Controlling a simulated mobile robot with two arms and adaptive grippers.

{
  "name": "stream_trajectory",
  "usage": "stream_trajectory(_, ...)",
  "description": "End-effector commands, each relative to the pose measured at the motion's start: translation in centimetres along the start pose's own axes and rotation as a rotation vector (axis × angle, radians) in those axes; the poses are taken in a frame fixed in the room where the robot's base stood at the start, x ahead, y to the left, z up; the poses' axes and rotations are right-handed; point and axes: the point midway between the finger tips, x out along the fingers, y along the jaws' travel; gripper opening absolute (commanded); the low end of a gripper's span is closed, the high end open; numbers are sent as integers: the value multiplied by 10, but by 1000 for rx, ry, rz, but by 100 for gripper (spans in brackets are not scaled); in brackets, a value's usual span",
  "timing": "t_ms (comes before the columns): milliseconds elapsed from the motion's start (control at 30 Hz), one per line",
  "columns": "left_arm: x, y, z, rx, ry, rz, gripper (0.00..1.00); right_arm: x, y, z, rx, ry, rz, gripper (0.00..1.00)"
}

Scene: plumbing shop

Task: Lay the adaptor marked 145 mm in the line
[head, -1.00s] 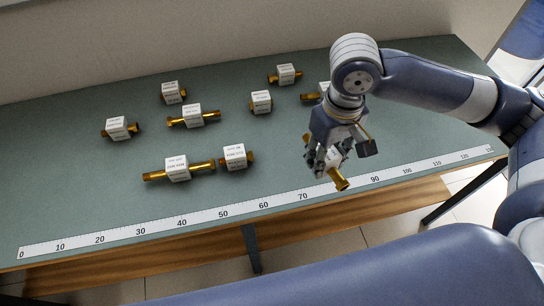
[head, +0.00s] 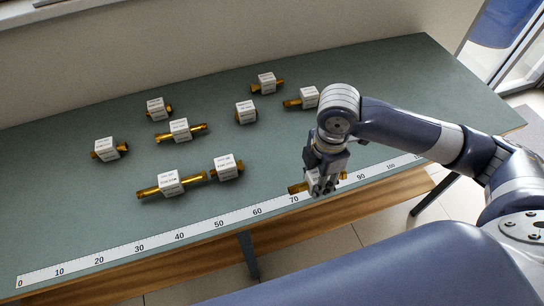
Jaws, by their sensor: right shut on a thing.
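My right gripper (head: 322,190) is shut on a brass adaptor (head: 297,188), whose ends stick out on both sides of the fingers. It is over the front of the bench by the measuring strip (head: 178,237), around the 70 to 85 marks. I cannot tell whether it touches the bench. Two tagged brass adaptors, a long one (head: 148,192) and a short one (head: 227,168), lie end to end behind the strip, left of the gripper. A clear gap separates them from the held adaptor. Tag print is too small to read. My left gripper is out of view.
More tagged adaptors lie farther back on the green bench (head: 60,210): one at the left (head: 107,149), several in the middle and back, and one (head: 306,97) close behind my right arm. The bench's front edge runs just in front of the strip.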

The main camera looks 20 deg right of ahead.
Motion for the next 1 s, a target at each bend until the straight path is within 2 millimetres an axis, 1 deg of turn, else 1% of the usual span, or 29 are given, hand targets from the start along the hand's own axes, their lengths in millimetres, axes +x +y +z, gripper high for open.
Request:
stream_trajectory(133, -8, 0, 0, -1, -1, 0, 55, 0, 25, -13, -5, 3, 1, 6)
stream_trajectory(400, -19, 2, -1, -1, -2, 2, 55, 5, 78, -38, -2, 2, 2, 6)
stream_trajectory(600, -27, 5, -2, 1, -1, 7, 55, 9, 112, -54, -3, 1, 1, 6)
stream_trajectory(733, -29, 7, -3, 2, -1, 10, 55, 12, 127, -60, -3, 1, 0, 6)
stream_trajectory(1000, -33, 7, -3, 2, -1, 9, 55, 14, 142, -68, -4, 0, 0, 6)
